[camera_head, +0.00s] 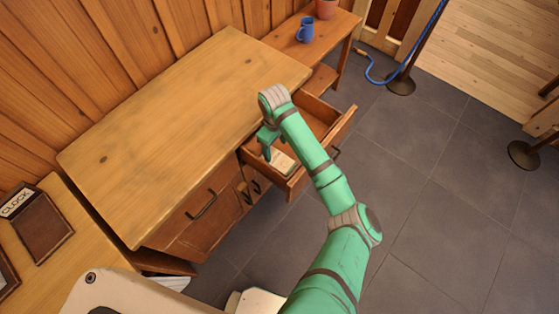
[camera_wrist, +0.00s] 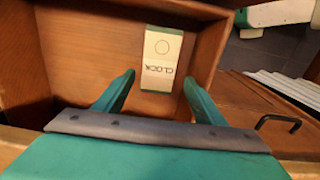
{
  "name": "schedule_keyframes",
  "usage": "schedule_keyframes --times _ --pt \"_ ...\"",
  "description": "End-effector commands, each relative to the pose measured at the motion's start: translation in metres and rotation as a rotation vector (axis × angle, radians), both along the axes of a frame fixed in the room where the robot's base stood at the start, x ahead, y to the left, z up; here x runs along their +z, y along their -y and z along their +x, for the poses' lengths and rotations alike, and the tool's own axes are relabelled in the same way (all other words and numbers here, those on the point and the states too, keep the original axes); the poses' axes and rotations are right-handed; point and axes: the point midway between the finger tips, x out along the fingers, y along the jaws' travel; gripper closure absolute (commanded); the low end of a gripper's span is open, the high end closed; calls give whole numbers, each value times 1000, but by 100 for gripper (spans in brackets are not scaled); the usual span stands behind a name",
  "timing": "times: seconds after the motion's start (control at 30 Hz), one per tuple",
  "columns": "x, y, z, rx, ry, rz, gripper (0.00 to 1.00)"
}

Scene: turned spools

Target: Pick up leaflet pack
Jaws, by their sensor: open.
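The leaflet pack (camera_wrist: 157,62) is a small cream block with a green band at its top end, a circle and the word CLOCK. It lies inside the open drawer (camera_wrist: 85,70). In the head view the pack (camera_head: 283,160) shows as a pale patch in the drawer, partly hidden by my gripper. My gripper (camera_wrist: 158,95) is open, with its two green fingers apart and nothing between them. In the wrist view the pack lies just beyond the fingertips, roughly centred between them. In the head view my gripper (camera_head: 267,152) reaches down at the drawer.
The wooden cabinet top (camera_head: 190,110) is bare. A blue mug (camera_head: 306,30) and a pot (camera_head: 326,8) stand on a side table. A dark CLOCK box (camera_head: 38,225) lies at the left.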

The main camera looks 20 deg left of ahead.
Motion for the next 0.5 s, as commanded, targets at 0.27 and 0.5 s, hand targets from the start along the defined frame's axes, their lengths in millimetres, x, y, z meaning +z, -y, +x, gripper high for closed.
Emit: schedule_keyframes --times 0.27,0.5 --pt "-23 0 0 0 1 1 36" --pt "-52 9 -1 -3 1 0 36"
